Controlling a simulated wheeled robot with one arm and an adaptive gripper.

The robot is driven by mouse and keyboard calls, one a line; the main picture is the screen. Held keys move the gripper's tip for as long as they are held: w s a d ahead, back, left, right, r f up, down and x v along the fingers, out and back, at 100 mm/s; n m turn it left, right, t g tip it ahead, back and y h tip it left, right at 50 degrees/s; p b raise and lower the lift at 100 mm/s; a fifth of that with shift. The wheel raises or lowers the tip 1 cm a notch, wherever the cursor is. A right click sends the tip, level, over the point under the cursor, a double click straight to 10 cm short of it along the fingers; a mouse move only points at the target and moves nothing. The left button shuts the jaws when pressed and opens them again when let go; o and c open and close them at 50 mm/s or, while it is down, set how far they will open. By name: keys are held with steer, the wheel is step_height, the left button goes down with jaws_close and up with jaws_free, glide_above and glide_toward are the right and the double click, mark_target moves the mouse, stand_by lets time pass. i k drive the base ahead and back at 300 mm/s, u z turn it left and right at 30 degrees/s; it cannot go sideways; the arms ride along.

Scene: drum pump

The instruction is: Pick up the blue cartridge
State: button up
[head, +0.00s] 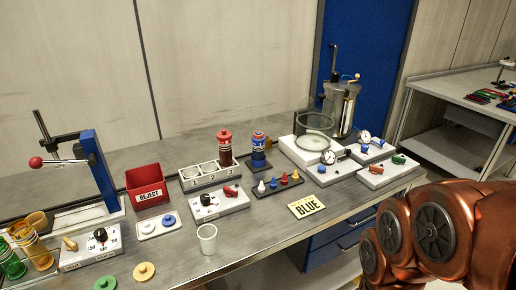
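The blue cartridge (259,140) stands upright toward the back middle of the workbench, in the head view. It is a banded cylinder with a blue top, and it appears to stand on a dark blue base (260,162). A similar red cartridge (224,146) stands to its left in a grey numbered rack (209,179). A yellow card reading "BLUE" (307,206) lies nearer the front edge. My copper-coloured arm shows at the lower right, well apart from the cartridge. My gripper is outside the picture.
A red REJECT bin (145,187), a blue press (97,170) and a white control box (220,203) stand to the left. Coloured pegs (279,182) stand in front of the cartridge. A clear cylinder (315,131) and gauge boxes stand right. A white cup (207,239) is near the front.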

mark_target(258, 149)
steer(key=u, duration=3.45)
steer(key=k, duration=1.2)
steer(key=z, duration=1.35)
steer(key=i, duration=0.5)
